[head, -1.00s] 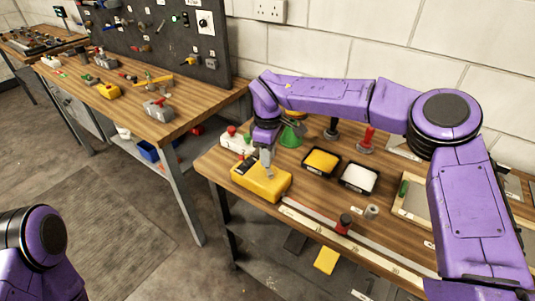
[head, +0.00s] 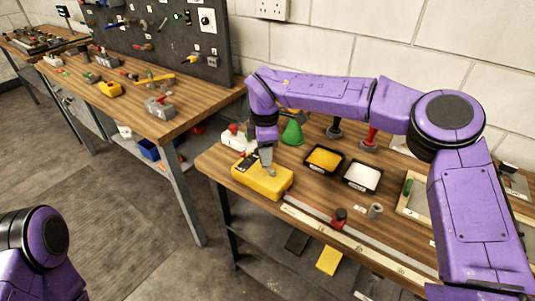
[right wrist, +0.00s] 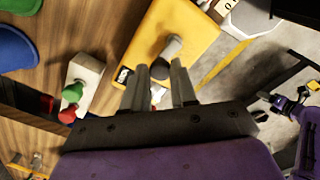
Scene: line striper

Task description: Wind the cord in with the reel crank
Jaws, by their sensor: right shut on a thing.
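The yellow reel case (head: 275,184) lies on the near left end of the wooden bench. It also shows in the right wrist view (right wrist: 195,28), with a grey crank arm (right wrist: 174,44) and a dark crank knob (right wrist: 160,71) on its face. My right gripper (head: 268,172) reaches down onto the top of the case. In the right wrist view its fingers (right wrist: 160,84) stand on either side of the knob and are shut on it. The cord cannot be made out clearly. My left gripper is out of view; only part of my left arm shows at lower left.
A green cone (head: 292,134), a white block with red and green knobs (head: 234,140) and a yellow-filled tray (head: 323,161) stand close behind the case. A white-filled tray (head: 361,177) is further right. A long ruler (head: 345,235) runs along the bench front.

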